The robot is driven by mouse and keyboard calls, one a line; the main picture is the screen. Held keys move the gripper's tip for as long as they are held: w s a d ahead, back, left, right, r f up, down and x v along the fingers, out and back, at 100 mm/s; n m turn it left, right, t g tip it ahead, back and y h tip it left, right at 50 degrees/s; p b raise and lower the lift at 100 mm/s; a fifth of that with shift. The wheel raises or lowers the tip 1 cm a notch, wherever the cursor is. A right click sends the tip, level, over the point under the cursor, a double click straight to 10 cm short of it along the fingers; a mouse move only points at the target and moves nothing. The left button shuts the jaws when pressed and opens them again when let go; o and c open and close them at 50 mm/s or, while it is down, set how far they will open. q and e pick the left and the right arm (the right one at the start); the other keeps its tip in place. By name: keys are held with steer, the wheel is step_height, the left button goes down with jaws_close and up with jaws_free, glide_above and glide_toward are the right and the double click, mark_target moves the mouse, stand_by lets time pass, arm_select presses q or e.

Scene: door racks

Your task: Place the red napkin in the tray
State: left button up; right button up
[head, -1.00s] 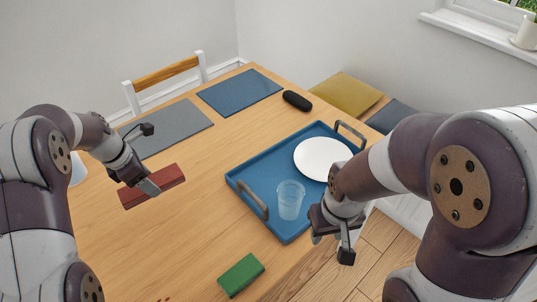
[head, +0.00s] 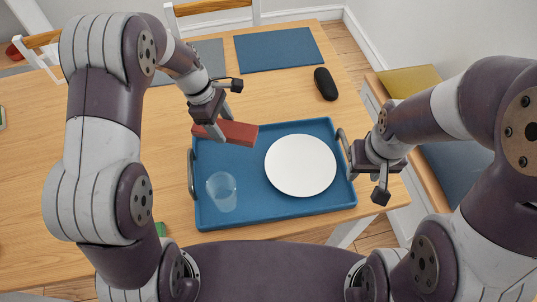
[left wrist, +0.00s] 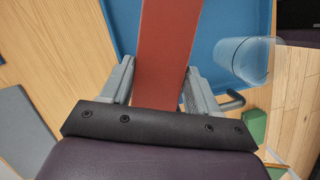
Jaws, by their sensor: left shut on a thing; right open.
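The red napkin (head: 238,133) is a folded red block held in my left gripper (head: 216,125). It hangs over the upper left part of the blue tray (head: 270,211). In the left wrist view the napkin (left wrist: 164,45) sits between both fingers (left wrist: 156,85), with the tray (left wrist: 227,18) behind it. I cannot tell how high it is above the tray. The tray holds a white plate (head: 300,165) and a clear cup (head: 222,190). My right gripper (head: 372,180) is open at the tray's right handle; I cannot tell whether it touches it.
A black case (head: 325,84) lies behind the tray, near a blue placemat (head: 278,49) and a grey placemat (head: 205,57). A green block (head: 160,229) is partly hidden by my left arm.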

arm_select(q)
steer(key=f, duration=1)
steer(key=shift+a, duration=0.25)
steer(key=shift+b, duration=0.3)
steer(key=o, duration=1)
steer(key=shift+f, duration=0.1)
steer(key=shift+o, duration=0.2)
steer(key=v, duration=1.2)
steer(key=shift+s+r, duration=0.2)
steer(key=shift+s, duration=0.05)
steer(key=s+r+m+t+y, duration=0.2)
steer(key=s+r+m+y, duration=0.1)
steer(key=s+m, duration=1.2)
steer(key=shift+a+r+m, duration=0.35)
steer(key=shift+r+m, duration=0.1)
steer(key=shift+m, duration=0.15)
